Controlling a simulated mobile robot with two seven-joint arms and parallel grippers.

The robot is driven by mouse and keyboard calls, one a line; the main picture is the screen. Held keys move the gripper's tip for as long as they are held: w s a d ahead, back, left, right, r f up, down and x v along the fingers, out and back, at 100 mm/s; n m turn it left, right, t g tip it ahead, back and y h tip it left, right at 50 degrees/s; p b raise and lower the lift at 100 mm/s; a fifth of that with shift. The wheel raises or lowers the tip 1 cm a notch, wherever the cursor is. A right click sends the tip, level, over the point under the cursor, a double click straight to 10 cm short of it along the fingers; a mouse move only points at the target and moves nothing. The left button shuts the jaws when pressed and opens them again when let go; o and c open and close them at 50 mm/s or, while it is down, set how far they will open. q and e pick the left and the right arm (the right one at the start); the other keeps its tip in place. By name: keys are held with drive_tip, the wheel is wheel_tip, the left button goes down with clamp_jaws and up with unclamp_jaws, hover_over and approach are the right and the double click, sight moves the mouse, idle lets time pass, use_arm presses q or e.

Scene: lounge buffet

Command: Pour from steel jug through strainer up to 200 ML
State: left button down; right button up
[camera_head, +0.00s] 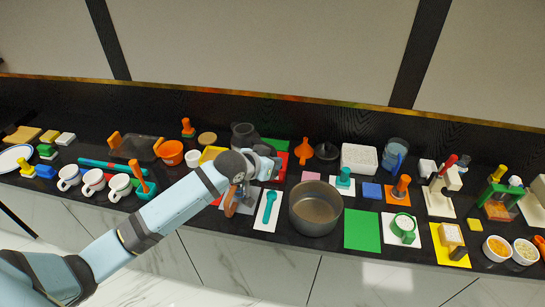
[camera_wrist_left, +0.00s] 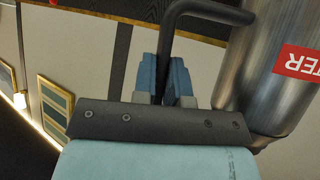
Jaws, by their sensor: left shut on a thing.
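The steel jug (camera_wrist_left: 262,75) fills the right of the left wrist view, with a red label with white letters, upside down in that picture. Its dark bent handle (camera_wrist_left: 190,8) runs between the blue finger pads of my left gripper (camera_wrist_left: 172,80), which is shut on it. In the head view my left gripper (camera_head: 268,163) is above the middle of the counter, and a dark grey rounded shape (camera_head: 243,132) behind it seems to be the jug. A clear vessel with a blue handle (camera_head: 396,150) stands at the back right. I cannot clearly pick out the strainer.
A large steel pot (camera_head: 315,208) stands right of my gripper near the front edge. An orange funnel (camera_head: 304,152) and a white box (camera_head: 359,158) stand behind it. White cups (camera_head: 93,181) are on the left. The counter is crowded; a green mat (camera_head: 362,230) is bare.

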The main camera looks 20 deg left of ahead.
use_arm(q)
drive_tip(key=shift+w+r, duration=0.15)
use_arm(e)
drive_tip(key=shift+d+f, duration=0.2)
drive_tip(key=shift+d, duration=0.15)
drive_tip(key=shift+a+r, duration=0.1)
